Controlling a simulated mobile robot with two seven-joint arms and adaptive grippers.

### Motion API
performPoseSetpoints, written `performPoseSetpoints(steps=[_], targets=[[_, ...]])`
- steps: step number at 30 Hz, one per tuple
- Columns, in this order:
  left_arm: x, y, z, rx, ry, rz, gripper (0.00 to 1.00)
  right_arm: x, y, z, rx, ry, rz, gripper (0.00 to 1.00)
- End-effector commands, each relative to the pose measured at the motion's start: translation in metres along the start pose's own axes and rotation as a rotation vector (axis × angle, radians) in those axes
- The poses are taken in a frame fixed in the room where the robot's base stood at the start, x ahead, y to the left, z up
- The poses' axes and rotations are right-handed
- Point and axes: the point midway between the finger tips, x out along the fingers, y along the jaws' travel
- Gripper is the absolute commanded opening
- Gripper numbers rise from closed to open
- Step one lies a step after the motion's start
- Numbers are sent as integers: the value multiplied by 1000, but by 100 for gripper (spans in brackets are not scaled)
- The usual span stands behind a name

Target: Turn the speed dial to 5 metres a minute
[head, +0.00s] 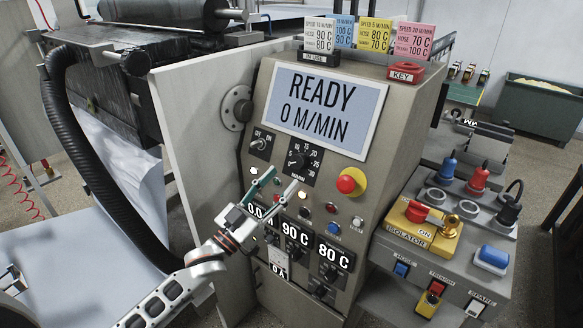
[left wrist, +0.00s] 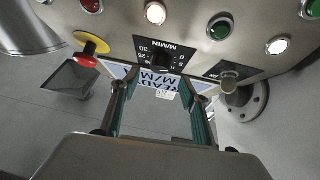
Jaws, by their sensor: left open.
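The speed dial (head: 300,161) is a black knob on a black scale plate marked M/MIN, on the grey control panel. Its exact pointer setting is too small to read. The display (head: 325,108) above it reads READY, 0 M/MIN. My left gripper (head: 277,184) is open and empty, below and to the left of the dial in the head view, with its fingers pointing up at the panel. In the left wrist view the dial (left wrist: 161,61) shows upside down, beyond and between the two green fingers, apart from them. My right gripper is not in view.
An OFF/ON switch (head: 260,143) sits left of the dial; a red emergency button (head: 347,184) on yellow sits right. Lamps and temperature readouts (head: 294,233) lie below. Speed cards (head: 374,35) stand on top. The isolator box (head: 420,226) is at the right.

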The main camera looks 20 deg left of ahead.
Motion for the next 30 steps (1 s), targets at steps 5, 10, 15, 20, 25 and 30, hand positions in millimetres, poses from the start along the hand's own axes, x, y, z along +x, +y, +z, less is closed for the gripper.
performPoseSetpoints(steps=[5,10,15,20,25,30], targets=[[30,0,-2,1,2,0,45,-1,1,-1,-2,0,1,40],[48,0,-1,0,1,0,45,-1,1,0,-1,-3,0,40],[54,0,0,0,-1,-1,45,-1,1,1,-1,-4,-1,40],[54,0,0,0,-2,-1,45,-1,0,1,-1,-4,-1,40],[54,0,0,0,-2,-1,16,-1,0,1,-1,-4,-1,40],[54,0,0,0,-2,-1,6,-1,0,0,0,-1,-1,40]])
